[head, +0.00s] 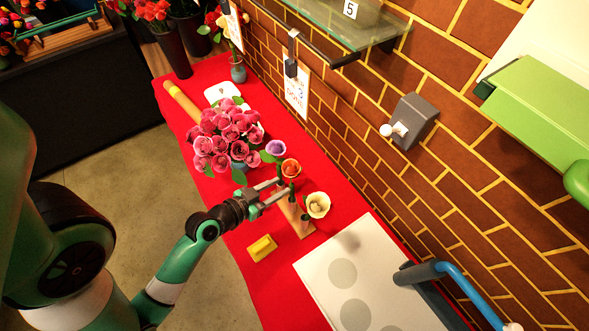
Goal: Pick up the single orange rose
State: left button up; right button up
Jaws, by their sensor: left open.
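The orange rose (291,168) stands upright among single flowers, between a purple rose (275,147) and a cream rose (317,205). The single flowers stand at a wooden holder (298,221) on the red table. My left gripper (286,188) is open, with its fingers reaching right, just below the orange rose's bloom and close to its stem. I cannot tell whether the fingers touch the stem. My right gripper is not in view.
A big pink rose bouquet (222,137) stands just behind the gripper. A yellow block (262,247) lies on the red table (235,190) nearer me. A white panel with grey circles (330,262) lies to the right. The brick wall (380,150) with a grey dispenser (412,117) bounds the table.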

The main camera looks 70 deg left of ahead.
pick_arm(q)
send_over(292, 191)
jog(key=w+a, duration=0.2)
jog(key=w, duration=0.1)
notch_tip(292, 191, down, 4)
jog(key=shift+r, duration=0.15)
jog(key=shift+s, duration=0.1)
grip_shut()
